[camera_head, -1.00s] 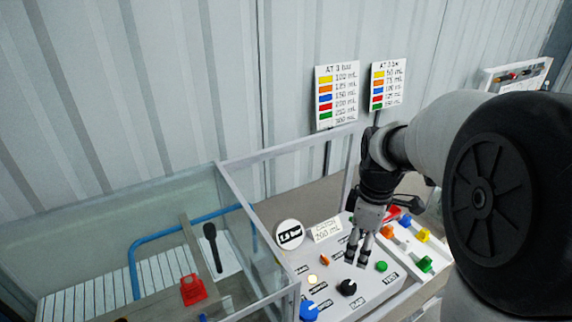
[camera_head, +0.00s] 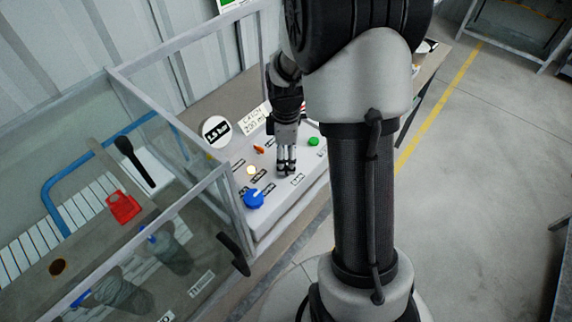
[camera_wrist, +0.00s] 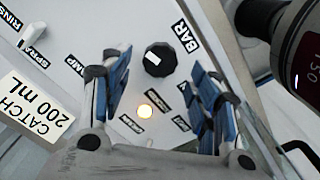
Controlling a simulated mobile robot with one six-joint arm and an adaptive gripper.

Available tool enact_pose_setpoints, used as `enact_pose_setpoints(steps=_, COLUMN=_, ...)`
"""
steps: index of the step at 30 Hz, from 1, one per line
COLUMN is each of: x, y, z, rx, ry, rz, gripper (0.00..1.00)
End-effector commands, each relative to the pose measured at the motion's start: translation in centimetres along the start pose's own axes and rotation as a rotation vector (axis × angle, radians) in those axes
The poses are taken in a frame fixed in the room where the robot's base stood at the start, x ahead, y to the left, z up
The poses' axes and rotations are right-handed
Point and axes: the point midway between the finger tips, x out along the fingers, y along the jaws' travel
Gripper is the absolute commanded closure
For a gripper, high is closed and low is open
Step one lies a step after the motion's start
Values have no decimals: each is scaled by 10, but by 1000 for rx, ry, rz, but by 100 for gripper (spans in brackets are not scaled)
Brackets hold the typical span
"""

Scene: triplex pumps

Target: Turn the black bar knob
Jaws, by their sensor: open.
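The black bar knob (camera_wrist: 160,60) shows in the wrist view beside the "BAR" label on the light panel (camera_head: 296,194). It is round with a pale mark on its face. My gripper (camera_wrist: 158,84) is open, with one blue-padded finger to the knob's lower left and the others to its lower right. In the wrist view the knob appears just beyond the gap between the fingers, and nothing is gripped. In the head view my gripper (camera_head: 287,170) points down over the panel, and the knob cannot be made out there.
A blue knob (camera_head: 254,199), a lit round light (camera_head: 251,171), an orange switch (camera_head: 258,150) and a green button (camera_head: 313,141) are on the panel. A framed clear enclosure (camera_head: 190,205) stands to the left. A "CATCH 200 mL" sign (camera_wrist: 36,107) is near the fingers.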

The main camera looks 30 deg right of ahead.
Motion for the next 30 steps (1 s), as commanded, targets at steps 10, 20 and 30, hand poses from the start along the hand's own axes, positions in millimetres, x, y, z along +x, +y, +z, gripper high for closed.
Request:
enact_pose_setpoints(steps=10, x=32, y=0, z=0, rx=0, ry=0, rz=1, gripper=44)
enact_pose_setpoints(steps=20, x=32, y=0, z=0, rx=0, ry=0, rz=1, gripper=50)
enact_pose_setpoints(steps=30, x=32, y=0, z=0, rx=0, ry=0, rz=1, gripper=72)
